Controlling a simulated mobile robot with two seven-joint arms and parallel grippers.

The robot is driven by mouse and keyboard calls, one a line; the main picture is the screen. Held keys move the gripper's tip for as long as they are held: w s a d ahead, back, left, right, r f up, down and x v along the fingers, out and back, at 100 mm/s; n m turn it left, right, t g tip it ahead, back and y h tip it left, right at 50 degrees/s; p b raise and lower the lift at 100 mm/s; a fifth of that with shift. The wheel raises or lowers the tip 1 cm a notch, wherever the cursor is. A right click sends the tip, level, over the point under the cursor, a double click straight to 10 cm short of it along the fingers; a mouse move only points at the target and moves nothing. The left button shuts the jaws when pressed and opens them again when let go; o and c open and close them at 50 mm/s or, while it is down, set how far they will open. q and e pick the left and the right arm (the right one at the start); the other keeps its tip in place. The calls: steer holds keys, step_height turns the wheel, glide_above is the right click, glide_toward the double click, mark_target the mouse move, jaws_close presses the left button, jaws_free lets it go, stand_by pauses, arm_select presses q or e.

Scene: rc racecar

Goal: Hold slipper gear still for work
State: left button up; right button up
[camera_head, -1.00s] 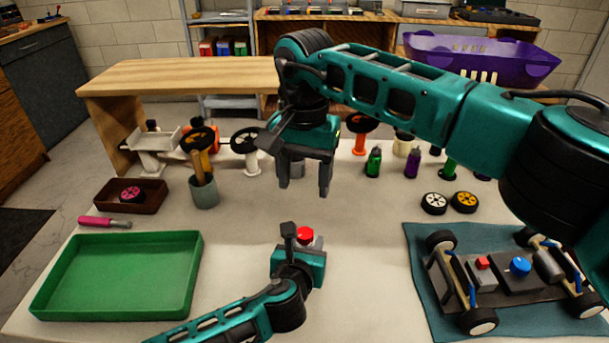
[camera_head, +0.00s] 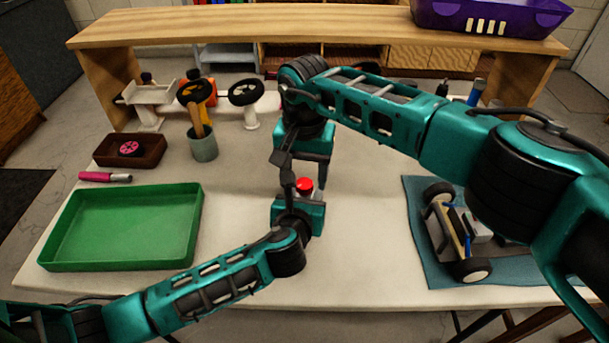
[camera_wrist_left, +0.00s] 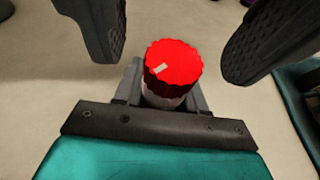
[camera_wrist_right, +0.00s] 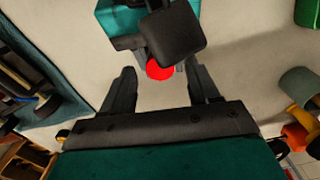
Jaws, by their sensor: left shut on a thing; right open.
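The slipper gear appears to be the red ribbed-edged piece (camera_head: 305,185) on a pale lower part, near the table's middle. My left gripper (camera_head: 300,203) is shut on it and holds it upright; the left wrist view shows the red top (camera_wrist_left: 174,68) with a small pale mark. My right gripper (camera_head: 306,177) is open just above and behind it. In the right wrist view, the red top (camera_wrist_right: 160,69) shows between the right fingers, partly hidden by a dark block of my left gripper. The right fingers look apart from it.
A green tray (camera_head: 62,256) lies at left, beside a pink-handled tool (camera_head: 104,177) and a brown tray (camera_head: 104,148) holding a pink wheel. A cup (camera_head: 203,146) and several stands are behind. The car (camera_head: 462,235) on its teal mat (camera_head: 420,270) is at right. The front middle table is clear.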

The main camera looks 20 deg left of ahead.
mark_target(304, 183)
steer(key=shift+f, duration=0.6)
steer(key=c, duration=1.1)
steer(key=shift+o, duration=0.2)
steer(key=shift+m, duration=1.6)
steer(key=o, duration=1.1)
steer(key=shift+c, duration=0.2)
step_height(304, 183, up, 12)
